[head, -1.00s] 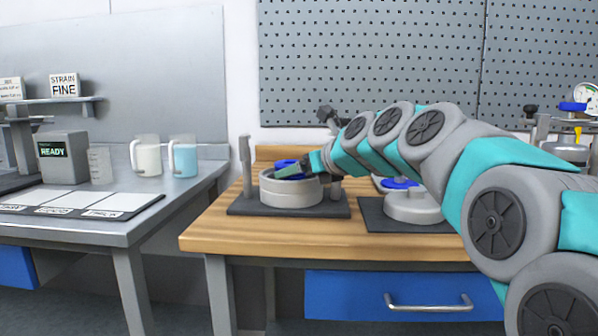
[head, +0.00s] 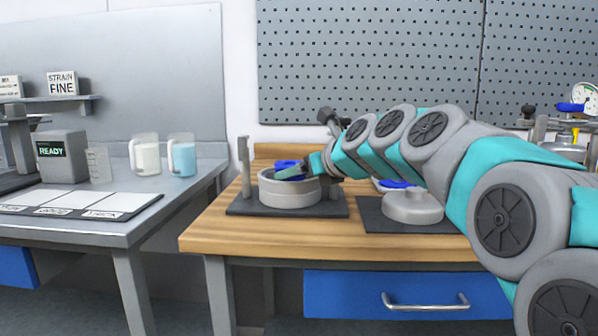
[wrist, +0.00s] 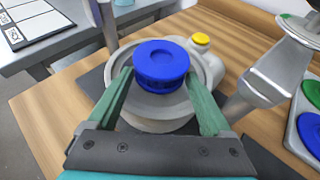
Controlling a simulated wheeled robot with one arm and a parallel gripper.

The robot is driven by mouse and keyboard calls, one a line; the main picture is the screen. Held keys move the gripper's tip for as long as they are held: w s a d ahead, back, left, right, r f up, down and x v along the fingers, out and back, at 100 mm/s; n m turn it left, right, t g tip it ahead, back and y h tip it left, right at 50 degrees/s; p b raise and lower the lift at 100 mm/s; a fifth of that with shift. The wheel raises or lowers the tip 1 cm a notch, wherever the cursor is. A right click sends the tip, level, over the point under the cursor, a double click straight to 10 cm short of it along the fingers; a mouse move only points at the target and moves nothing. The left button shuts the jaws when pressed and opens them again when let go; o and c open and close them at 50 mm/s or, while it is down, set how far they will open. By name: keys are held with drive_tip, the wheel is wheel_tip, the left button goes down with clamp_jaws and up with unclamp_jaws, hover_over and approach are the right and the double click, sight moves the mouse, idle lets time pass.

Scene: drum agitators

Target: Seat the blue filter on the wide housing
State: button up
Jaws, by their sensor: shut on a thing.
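The wide housing (head: 290,195) is a round, pale grey ring on a dark base plate on the wooden bench. It also shows under my fingers in the wrist view (wrist: 150,124). My gripper (head: 292,172) is over its opening, with its two green fingers on either side of the blue filter. The blue filter (wrist: 160,63) is a short ribbed cylinder with a recessed top, held between the fingers (wrist: 162,88). In the head view the filter (head: 287,163) is partly hidden by a finger. It appears inside the housing's rim outline; I cannot tell whether its underside touches.
A grey post (head: 244,167) stands at the base plate's left. A round grey part with a blue top (head: 412,208) sits on another dark plate to the right. A yellow knob (wrist: 201,39) is beside the housing. A tray at right holds a green disc (wrist: 313,91) and a blue disc (wrist: 310,131).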

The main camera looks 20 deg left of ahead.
drive_tip(key=shift+f, duration=0.3)
idle(0.6)
drive_tip(key=o, duration=1.1)
drive_tip(key=v, duration=0.8)
